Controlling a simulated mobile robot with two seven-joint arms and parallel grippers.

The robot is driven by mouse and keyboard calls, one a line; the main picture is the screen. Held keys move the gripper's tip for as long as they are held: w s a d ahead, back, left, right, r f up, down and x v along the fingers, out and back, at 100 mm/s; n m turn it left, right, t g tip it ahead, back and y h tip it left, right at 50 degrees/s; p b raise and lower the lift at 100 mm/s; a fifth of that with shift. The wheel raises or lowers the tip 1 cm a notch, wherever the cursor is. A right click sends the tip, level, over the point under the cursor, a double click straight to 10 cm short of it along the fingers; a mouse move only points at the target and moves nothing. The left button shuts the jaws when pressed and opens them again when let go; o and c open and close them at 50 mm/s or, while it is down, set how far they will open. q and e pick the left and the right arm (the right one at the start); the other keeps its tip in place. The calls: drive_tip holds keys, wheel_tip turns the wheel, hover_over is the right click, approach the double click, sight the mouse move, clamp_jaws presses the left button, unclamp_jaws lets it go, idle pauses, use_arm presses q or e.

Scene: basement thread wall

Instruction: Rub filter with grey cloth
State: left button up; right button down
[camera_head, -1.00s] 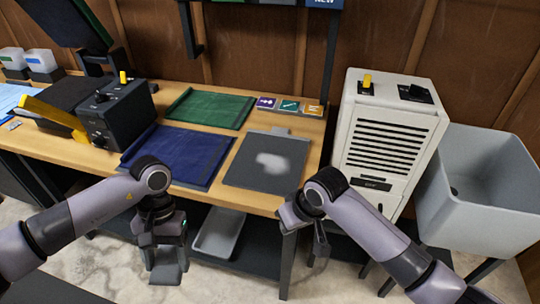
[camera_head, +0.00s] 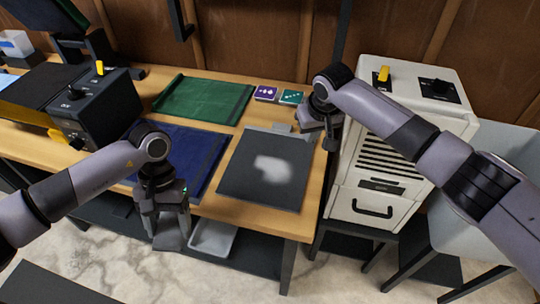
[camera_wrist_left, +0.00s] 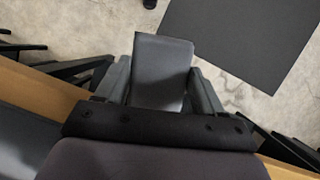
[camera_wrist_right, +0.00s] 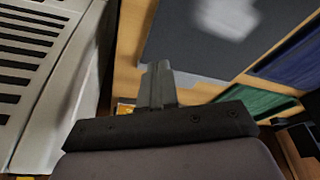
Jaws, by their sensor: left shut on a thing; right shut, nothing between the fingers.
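The filter (camera_head: 240,177) is a flat dark grey panel with a pale dusty patch, lying on the right part of the bench. The right wrist view shows it too (camera_wrist_right: 185,30). My left gripper (camera_head: 165,212) is shut on the grey cloth (camera_wrist_left: 160,65), in front of the bench and left of the filter. In the head view the cloth (camera_head: 170,238) hangs below the fingers. My right gripper (camera_wrist_right: 158,78) is shut and empty by the filter's far right corner. In the head view its fingers (camera_head: 330,138) are partly hidden by its wrist.
A blue mat (camera_head: 185,150) lies left of the filter and a green mat (camera_head: 203,100) behind. A black control box (camera_head: 98,108) stands at left. A white slatted unit (camera_head: 375,190) stands close to the right of the bench, beside a grey tub (camera_head: 515,150).

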sight(306, 155)
use_arm(q)
drive_tip(key=shift+s, duration=0.15)
use_arm(e)
drive_tip(key=shift+s+f, duration=0.15)
drive_tip(key=shift+f, duration=0.55)
use_arm(q)
drive_tip(key=shift+f+b, duration=0.75)
drive_tip(key=shift+b, duration=0.05)
use_arm(e)
wheel_tip(306, 155, down, 2)
drive_tip(key=shift+f, duration=0.1)
use_arm(q)
drive_tip(key=shift+f+b, duration=0.6)
drive_tip(key=shift+f, duration=0.05)
use_arm(e)
drive_tip(key=shift+f, duration=0.55)
use_arm(q)
drive_tip(key=shift+r, duration=0.1)
drive_tip(key=shift+f+b, duration=0.3)
drive_tip(key=shift+f, duration=0.05)
use_arm(e)
drive_tip(key=shift+f, duration=0.55)
use_arm(q)
drive_tip(key=shift+r, duration=0.15)
use_arm(e)
drive_tip(key=shift+r, duration=0.15)
